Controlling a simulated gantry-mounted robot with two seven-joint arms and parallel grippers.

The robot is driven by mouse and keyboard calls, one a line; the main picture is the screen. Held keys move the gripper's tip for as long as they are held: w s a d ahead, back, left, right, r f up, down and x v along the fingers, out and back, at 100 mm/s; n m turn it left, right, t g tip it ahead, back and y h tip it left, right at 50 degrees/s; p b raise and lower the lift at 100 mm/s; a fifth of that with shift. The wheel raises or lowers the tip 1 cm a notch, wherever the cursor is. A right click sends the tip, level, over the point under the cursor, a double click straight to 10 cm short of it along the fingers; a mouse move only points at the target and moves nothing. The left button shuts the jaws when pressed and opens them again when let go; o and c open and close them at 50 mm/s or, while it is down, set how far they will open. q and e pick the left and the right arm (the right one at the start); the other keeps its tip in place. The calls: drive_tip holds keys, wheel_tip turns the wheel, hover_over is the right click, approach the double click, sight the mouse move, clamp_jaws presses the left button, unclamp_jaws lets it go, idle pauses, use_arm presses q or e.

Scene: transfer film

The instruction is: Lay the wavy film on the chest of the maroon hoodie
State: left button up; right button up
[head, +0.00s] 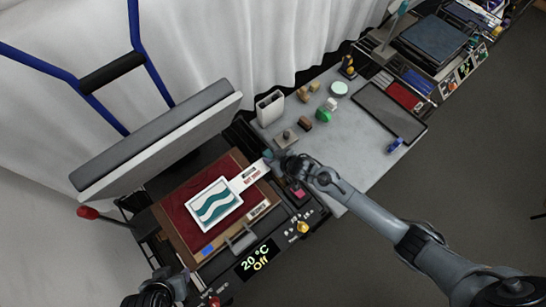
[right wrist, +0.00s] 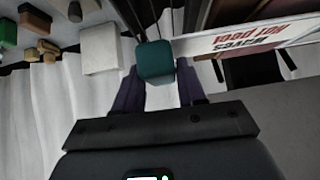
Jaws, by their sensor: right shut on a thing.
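The wavy film (head: 214,203), a white-bordered sheet with teal waves, appears over the maroon hoodie (head: 228,164) on the heat press bed; I cannot tell if it touches the cloth. A white printed strip (head: 247,177) runs from the film up and right, ending in a teal grip block (right wrist: 155,61). My right gripper (head: 275,160) is shut on this block, which sits between its fingertips (right wrist: 160,88) in the right wrist view. Part of my left arm's dark end (head: 158,294) shows at the lower left edge; its fingers are not clear.
The press's grey upper plate (head: 160,140) is raised behind the hoodie, with a blue handle frame (head: 135,65). The press display (head: 257,258) reads 20 °C, Off. A grey table (head: 352,160) at right holds a white bin (head: 269,108), small blocks and a dark tray (head: 390,110).

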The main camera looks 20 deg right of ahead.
drive_tip(key=shift+f+b, duration=0.35)
drive_tip(key=shift+f, duration=0.15)
drive_tip(key=o, duration=1.2)
drive_tip(key=shift+c, duration=0.2)
